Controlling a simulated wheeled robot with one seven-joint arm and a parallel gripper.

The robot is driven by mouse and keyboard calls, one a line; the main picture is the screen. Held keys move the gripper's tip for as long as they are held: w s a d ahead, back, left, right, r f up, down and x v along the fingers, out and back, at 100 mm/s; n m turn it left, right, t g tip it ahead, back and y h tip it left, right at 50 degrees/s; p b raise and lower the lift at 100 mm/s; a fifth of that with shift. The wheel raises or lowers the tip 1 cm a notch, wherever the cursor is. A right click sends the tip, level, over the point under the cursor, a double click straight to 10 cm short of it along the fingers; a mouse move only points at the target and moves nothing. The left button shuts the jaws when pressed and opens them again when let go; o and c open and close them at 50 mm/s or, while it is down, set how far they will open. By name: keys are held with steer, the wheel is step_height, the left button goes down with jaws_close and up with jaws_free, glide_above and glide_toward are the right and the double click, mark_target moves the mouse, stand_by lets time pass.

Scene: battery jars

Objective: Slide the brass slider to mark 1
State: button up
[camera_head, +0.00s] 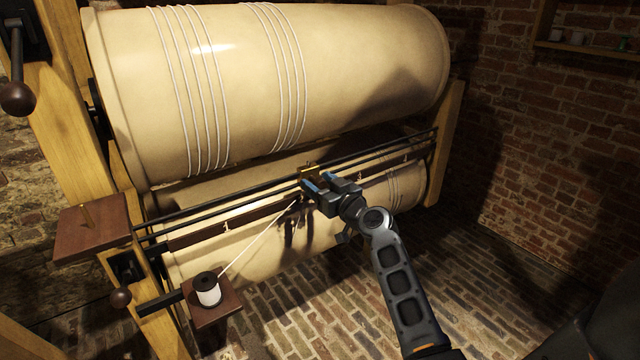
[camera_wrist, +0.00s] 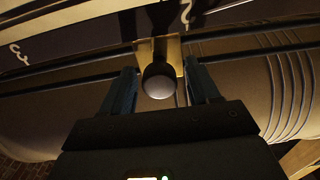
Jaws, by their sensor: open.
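The brass slider (camera_head: 309,171) sits on the dark rails (camera_head: 210,206) in front of the drums, near the middle of their length. My gripper (camera_head: 321,181) is open at the slider. In the wrist view its two blue fingers stand on either side of the knob, with gaps visible. A dark scale strip (camera_head: 200,235) runs below the rails with small white marks. One mark left of the slider (camera_head: 226,226) looks like a 1, but is tiny.
A large cream drum (camera_head: 350,70) wound with white cord fills the upper area, with another drum (camera_head: 200,262) below. A white cord runs from a spool (camera_head: 208,290) towards the slider. Wooden posts (camera_head: 444,145) bound the rails. The rails left of the slider look clear.

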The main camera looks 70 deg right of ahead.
jaws_close()
stand_by(0.4)
steer(key=shift+a, duration=0.1)
